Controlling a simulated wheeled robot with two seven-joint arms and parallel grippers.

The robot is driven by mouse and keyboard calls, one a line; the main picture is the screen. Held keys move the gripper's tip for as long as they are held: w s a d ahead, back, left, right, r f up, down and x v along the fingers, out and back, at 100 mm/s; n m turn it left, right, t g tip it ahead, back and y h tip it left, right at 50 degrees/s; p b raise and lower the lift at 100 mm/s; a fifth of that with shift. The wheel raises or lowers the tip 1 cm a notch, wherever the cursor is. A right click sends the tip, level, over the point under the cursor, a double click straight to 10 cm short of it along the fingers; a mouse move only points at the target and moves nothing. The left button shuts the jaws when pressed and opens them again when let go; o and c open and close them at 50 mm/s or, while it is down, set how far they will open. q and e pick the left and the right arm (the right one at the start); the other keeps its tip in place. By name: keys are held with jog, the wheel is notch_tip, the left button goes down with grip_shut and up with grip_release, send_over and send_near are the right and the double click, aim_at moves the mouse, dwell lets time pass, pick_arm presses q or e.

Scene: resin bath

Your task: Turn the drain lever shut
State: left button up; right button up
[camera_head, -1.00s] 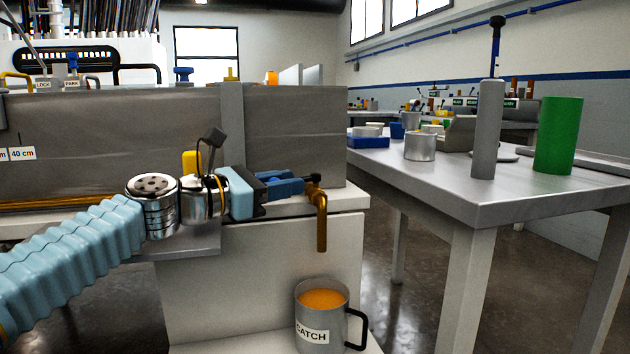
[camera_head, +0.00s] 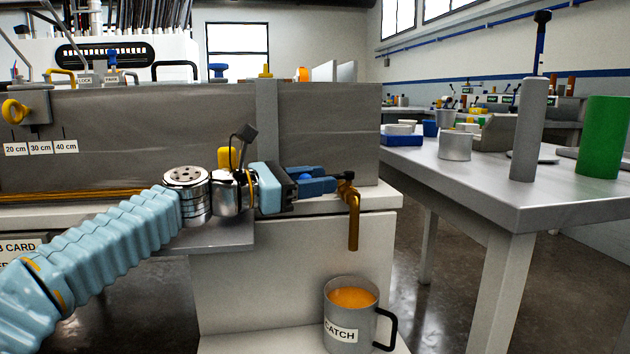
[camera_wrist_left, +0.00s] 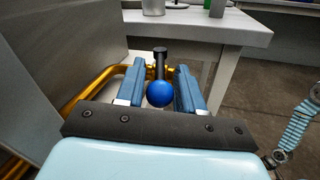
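The drain lever shows in the left wrist view as a blue ball knob (camera_wrist_left: 160,94) on a dark stem, pointing towards my left gripper. My left gripper (camera_wrist_left: 159,88) is open, with one blue finger on each side of the knob. Narrow gaps seem to show beside the knob; contact is not clear. In the head view the left gripper (camera_head: 312,180) reaches right along the bath's front, up to the brass drain spout (camera_head: 353,220). The fingers hide most of the lever there.
A grey mug marked CATCH (camera_head: 342,334), holding orange liquid, stands below the spout. The grey bath wall (camera_head: 325,130) rises behind my left gripper. A grey table (camera_head: 480,195) with a cylinder and pots stands at the right, with open floor between.

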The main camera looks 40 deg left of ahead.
pick_arm(q)
notch_tip(320, 180, up, 3)
jog(key=shift+r+p, duration=0.1)
jog(key=shift+p, duration=0.7)
jog(key=s+d+r+p, duration=0.4)
jog(key=s+d+r, duration=0.4)
jog(key=s, duration=0.3)
jog(key=shift+d+r, duration=0.4)
jog(key=shift+r, duration=0.5)
